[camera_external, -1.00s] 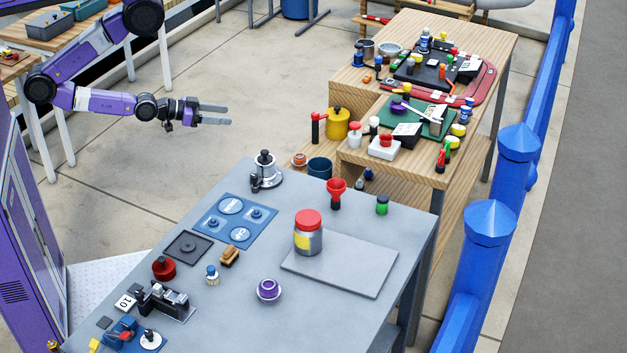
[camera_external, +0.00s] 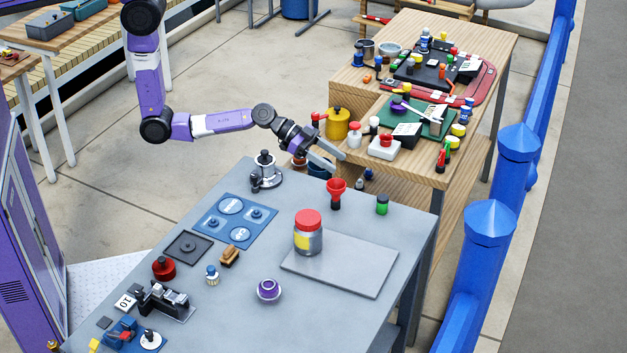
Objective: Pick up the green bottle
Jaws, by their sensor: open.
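The green bottle (camera_external: 382,205) is a small upright cylinder with a dark band, standing near the far right edge of the grey table (camera_external: 330,310). My gripper (camera_external: 337,163) is open with nothing between its fingers. It is in the air around the far edge of the grey table, up and to the left of the bottle and apart from it. The fingers point down and to the right.
A red funnel-topped item (camera_external: 336,192) stands between my gripper and the bottle. A red-lidded jar (camera_external: 308,233) stands on a grey board (camera_external: 350,267). A wooden table (camera_external: 425,178) with several small items is behind. A blue railing (camera_external: 487,235) runs along the right.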

